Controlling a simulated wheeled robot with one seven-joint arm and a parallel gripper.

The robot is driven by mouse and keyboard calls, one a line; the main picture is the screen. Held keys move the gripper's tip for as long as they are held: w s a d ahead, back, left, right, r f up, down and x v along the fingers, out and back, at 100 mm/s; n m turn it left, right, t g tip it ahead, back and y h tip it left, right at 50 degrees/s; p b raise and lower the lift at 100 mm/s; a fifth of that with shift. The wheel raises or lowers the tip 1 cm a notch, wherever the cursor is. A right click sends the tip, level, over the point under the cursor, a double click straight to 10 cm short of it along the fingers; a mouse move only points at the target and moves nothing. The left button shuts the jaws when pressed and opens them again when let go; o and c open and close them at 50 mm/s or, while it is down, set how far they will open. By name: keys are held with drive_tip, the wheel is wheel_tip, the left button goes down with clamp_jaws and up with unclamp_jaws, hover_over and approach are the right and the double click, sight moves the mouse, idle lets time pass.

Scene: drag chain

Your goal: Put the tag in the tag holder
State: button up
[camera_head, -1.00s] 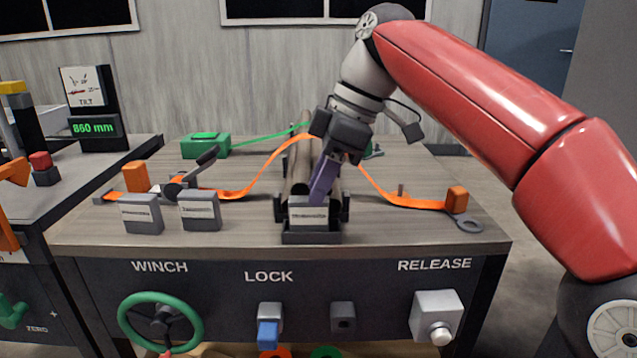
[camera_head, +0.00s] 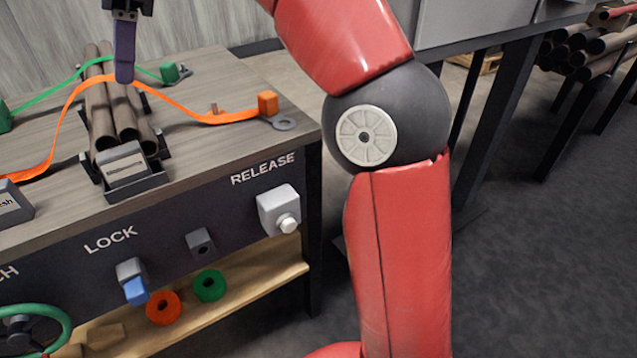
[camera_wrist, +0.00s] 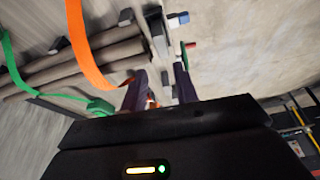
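A grey block with a white printed label, which looks like the tag (camera_head: 123,164), sits in a dark tray that looks like the tag holder (camera_head: 137,189), at the front end of the pipes. The label faces the front; I cannot read it or tell how fully the tag is seated. My gripper (camera_head: 124,75) is above the pipes, behind and apart from the tag. The head view cuts off its upper part. In the wrist view, the two purple fingers (camera_wrist: 160,85) stand apart with nothing held between them.
An orange strap (camera_head: 58,125) and a green strap (camera_head: 60,85) cross the pipes (camera_head: 103,112). Another labelled grey block (camera_head: 12,206) stands at the left edge. A grey ring-ended piece (camera_head: 284,123) lies near the table's right corner. The front panel carries the release button (camera_head: 288,222) and a blue-handled lock (camera_head: 136,290).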

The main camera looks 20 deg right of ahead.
drive_tip(key=s+d+f+m+t+h, duration=0.1)
drive_tip(key=s+d+f+m+t, duration=0.1)
drive_tip(key=s+d+f+m, duration=0.3)
drive_tip(key=s+d+f+m+t+h, duration=0.1)
drive_tip(key=s+d+f+m+t, duration=0.1)
drive_tip(key=s+d+f+m, duration=0.3)
drive_tip(key=s+d+f+m+t+h, duration=0.2)
drive_tip(key=s+d+f+m, duration=0.3)
drive_tip(key=d+f+m, duration=0.5)
wheel_tip(320, 180, down, 6)
drive_tip(key=shift+s+d+f, duration=0.15)
drive_tip(key=shift+s+d, duration=0.15)
drive_tip(key=shift+d, duration=0.75)
